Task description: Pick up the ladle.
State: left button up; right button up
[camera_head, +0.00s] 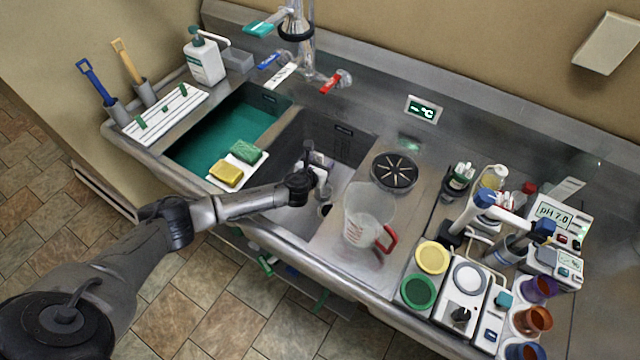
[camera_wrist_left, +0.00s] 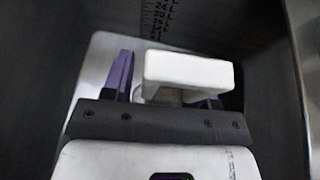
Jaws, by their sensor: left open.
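My left gripper (camera_head: 322,180) is over the dark grey sink basin (camera_head: 345,150), pointing down into it. The left wrist view shows its two purple-padded fingers (camera_wrist_left: 165,85) spread apart. A pale, blocky piece (camera_wrist_left: 188,72) with a greyish rounded part under it lies between or just beyond the fingers. It may be part of the ladle, but I cannot tell. The ladle's full shape is not clear in either view, as my wrist and hand cover part of the basin. My right gripper does not show.
A clear jug (camera_head: 366,215) with a red handle stands right of the basin. A green-lined basin (camera_head: 215,140) with sponges (camera_head: 228,172) at its front lies left. A tap (camera_head: 298,30) rises behind. Bottles, meters and cups crowd the right. Volume marks (camera_wrist_left: 160,18) show on the dark wall.

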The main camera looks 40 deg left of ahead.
pick_arm(q)
grip_shut()
dwell(0.5)
